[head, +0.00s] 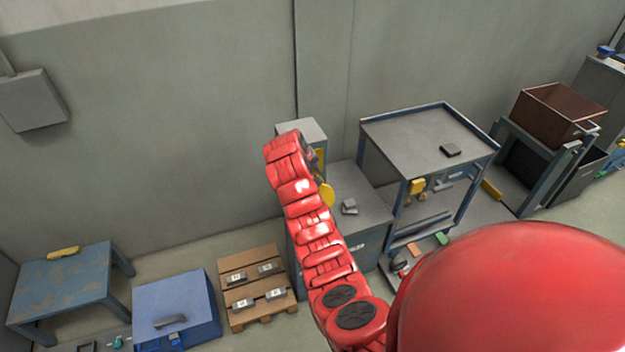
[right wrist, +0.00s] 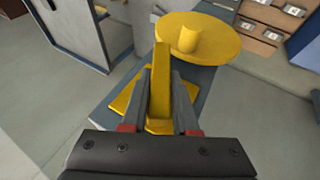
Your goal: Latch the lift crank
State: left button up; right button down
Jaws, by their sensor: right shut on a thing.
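My right gripper (right wrist: 160,100) is shut on an upright yellow bar, which looks like the handle of the lift crank (right wrist: 161,62). A flat yellow piece (right wrist: 121,98) lies around its foot on a blue-grey surface. A round yellow disc with a raised hub (right wrist: 211,42) is just beyond the bar. In the head view the yellow disc (head: 327,194) shows beside my red right arm, at a narrow grey cabinet (head: 304,129) against the wall. That arm hides the right gripper's fingers and most of the crank there. Any latch cannot be made out. My left gripper is not in view.
A grey-topped workbench (head: 420,138) stands right of the cabinet, with a brown bin (head: 552,115) farther right. A pallet (head: 240,262) with several small blocks, a blue box (head: 198,291) and a worn blue table (head: 75,280) stand left. Bare floor shows between them.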

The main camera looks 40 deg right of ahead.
jog(key=n+h+b, duration=0.1)
jog(key=h+b, duration=0.2)
jog(key=b, duration=0.2)
jog(key=f+n+h+b, duration=0.1)
jog(key=h+b, duration=0.6)
jog(key=b, duration=0.2)
jog(key=shift+a+f+n+g+b, duration=0.3)
jog(key=shift+a+n, duration=0.05)
jog(key=shift+n, duration=0.05)
jog(key=shift+r+n+h+b, duration=0.1)
jog(key=shift+n+h+b, duration=0.2)
jog(key=shift+h+b, duration=0.55)
jog(key=shift+r+b, duration=0.1)
jog(key=shift+b, duration=0.2)
jog(key=c, duration=0.7)
grip_release()
jog(key=s+a, duration=0.1)
jog(key=a, duration=0.4)
jog(key=a+b, duration=0.1)
jog(key=a, duration=0.5)
jog(key=s+a, duration=0.1)
jog(key=a, duration=0.5)
jog(key=shift+s+b, duration=0.35)
jog(key=shift+b, duration=0.05)
